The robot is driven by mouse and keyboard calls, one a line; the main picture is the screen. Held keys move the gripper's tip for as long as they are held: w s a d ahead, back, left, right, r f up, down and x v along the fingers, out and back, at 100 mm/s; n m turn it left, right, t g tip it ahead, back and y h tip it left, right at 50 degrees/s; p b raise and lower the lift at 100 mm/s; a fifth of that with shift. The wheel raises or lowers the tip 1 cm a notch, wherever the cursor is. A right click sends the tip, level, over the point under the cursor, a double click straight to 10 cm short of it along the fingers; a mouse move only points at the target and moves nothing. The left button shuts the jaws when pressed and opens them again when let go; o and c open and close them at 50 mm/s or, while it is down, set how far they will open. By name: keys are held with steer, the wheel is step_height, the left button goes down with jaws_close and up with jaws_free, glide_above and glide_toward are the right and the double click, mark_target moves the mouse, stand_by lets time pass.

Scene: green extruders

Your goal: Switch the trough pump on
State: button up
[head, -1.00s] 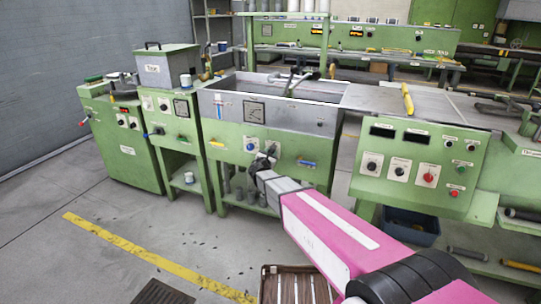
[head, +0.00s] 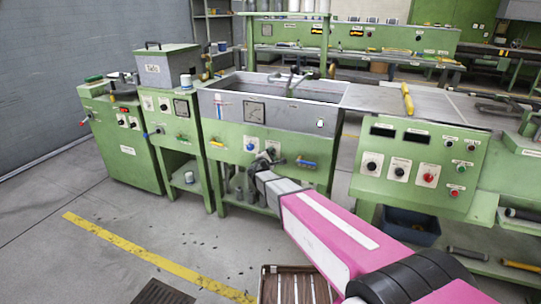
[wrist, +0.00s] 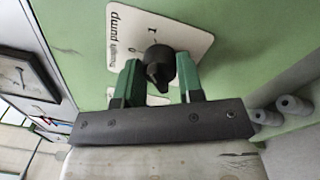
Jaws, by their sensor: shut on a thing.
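The trough pump switch is a black rotary knob (wrist: 158,68) on a white plate (wrist: 190,38) lettered "Trough pump". In the head view my gripper (head: 268,160) is at the green front of the trough unit (head: 230,145), and hides most of the knob.
A blue knob (head: 251,146) is left of my gripper and a blue lever (head: 307,163) is to its right. A control panel (head: 415,165) with several knobs stands further right.

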steer(key=shift+m, duration=0.9)
steer(key=o, duration=0.9)
steer(key=v, duration=1.1)
steer(key=shift+w+f, duration=0.1)
steer(key=shift+f, duration=0.05)
